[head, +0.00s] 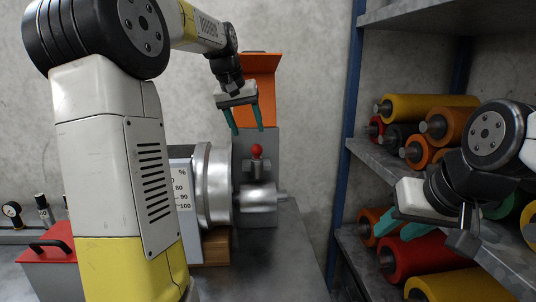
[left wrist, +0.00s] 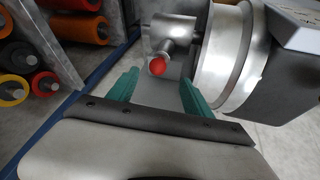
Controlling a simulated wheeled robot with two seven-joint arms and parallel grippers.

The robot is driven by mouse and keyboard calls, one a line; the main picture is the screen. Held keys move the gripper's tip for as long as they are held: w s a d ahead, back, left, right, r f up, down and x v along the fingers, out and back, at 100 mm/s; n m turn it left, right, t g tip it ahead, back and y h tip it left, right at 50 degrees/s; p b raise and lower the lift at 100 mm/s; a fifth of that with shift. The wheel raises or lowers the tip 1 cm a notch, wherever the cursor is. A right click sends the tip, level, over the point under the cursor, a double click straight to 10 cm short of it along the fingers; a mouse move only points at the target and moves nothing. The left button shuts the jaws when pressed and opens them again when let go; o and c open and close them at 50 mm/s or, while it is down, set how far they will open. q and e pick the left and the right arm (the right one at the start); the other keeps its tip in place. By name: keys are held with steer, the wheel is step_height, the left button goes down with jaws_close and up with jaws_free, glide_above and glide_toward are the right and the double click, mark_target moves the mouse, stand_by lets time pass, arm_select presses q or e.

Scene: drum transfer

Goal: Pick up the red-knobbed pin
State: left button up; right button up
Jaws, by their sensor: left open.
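The red-knobbed pin (head: 257,151) stands upright in the top of a metal fitting on the machine, its red ball uppermost. In the left wrist view the red knob (left wrist: 157,66) lies between and beyond the open fingers. My left gripper (head: 247,131) is open, pointing down above the knob, with its green fingertips apart and empty. My left gripper also shows in the left wrist view (left wrist: 158,82). My right gripper (head: 387,228) is at the right, in front of the shelf, with green fingers; the gap between them is hard to make out.
A metal drum flange (head: 213,185) stands left of the pin, with an orange guard (head: 262,80) behind. A blue-posted shelf (head: 349,150) with several coloured rollers is at the right. A red-lidded box (head: 47,250) is at the left. The grey bench top (head: 270,265) in front is clear.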

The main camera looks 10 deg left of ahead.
mark_target(255, 145)
arm_select(q)
steer(key=x, duration=0.8)
steer(key=shift+w+d+r, duration=0.1)
steer(key=shift+w+r, duration=0.05)
steer(key=shift+w, duration=0.2)
jaws_close()
